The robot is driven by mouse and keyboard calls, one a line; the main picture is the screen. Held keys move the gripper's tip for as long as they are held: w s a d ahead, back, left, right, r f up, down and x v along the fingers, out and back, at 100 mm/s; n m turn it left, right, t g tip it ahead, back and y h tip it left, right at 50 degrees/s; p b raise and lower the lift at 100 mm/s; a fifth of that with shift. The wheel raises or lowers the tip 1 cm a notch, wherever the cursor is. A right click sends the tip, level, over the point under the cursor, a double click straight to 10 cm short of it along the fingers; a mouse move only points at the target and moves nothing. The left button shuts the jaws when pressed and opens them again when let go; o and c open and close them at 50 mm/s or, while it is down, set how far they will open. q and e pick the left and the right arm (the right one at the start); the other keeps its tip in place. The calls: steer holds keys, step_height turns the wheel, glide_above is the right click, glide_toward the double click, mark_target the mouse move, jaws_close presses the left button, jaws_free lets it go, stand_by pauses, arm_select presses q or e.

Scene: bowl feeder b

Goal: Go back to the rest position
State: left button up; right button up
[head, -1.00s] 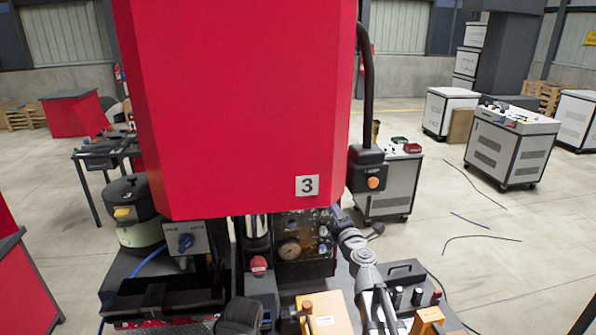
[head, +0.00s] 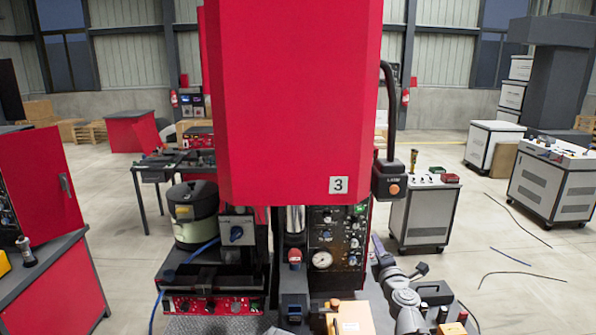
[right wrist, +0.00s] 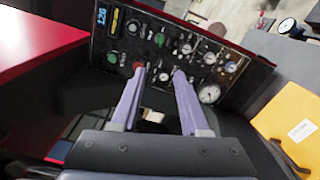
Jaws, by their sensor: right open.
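My right gripper (right wrist: 158,72) shows its two pale purple fingers apart in the right wrist view, with nothing between them. They point toward a dark control panel (right wrist: 172,52) with gauges and knobs. I cannot tell whether the fingertips touch it. In the head view my right arm comes in from the bottom right. The right gripper (head: 379,249) is small there, just right of the panel (head: 337,240) under the red machine housing marked 3 (head: 298,110). My left gripper is in neither view.
A yellow-orange box (head: 352,318) with a label stands at the bottom, left of my right arm. A control box with an orange button (head: 390,182) hangs above the gripper. A red bench (head: 75,285) stands at left.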

steer(key=s+a+f+n+g+y, duration=0.25)
steer(key=a+n, duration=0.25)
steer(key=n, duration=0.5)
steer(key=s+a+f+n+g+y, duration=0.25)
steer(key=a+n, duration=0.35)
steer(key=n, duration=0.3)
steer(key=s+a+f+n+g, duration=0.35)
steer(key=s+f+n, duration=0.35)
steer(key=n, duration=0.6)
steer(key=s+d+f+n+g+h, duration=0.3)
steer(key=s+d+f+n+g, duration=0.15)
steer(key=s+n, duration=0.45)
steer(key=s+d+f+n+g+h, duration=0.35)
steer(key=s+f+n, duration=0.3)
steer(key=n, duration=0.35)
arm_select(q)
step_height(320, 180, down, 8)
steer(key=b, duration=0.7)
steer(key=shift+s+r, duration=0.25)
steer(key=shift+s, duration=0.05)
arm_select(e)
steer(key=s+a+f+n+g, duration=0.1)
steer(key=s+a+f+n, duration=0.2)
steer(key=a, duration=0.7)
step_height(320, 180, down, 3)
steer(key=s, duration=0.2)
steer(key=shift+s+a+f+g, duration=0.15)
steer(key=shift+s+a+g, duration=0.05)
steer(key=shift+s+g, duration=0.15)
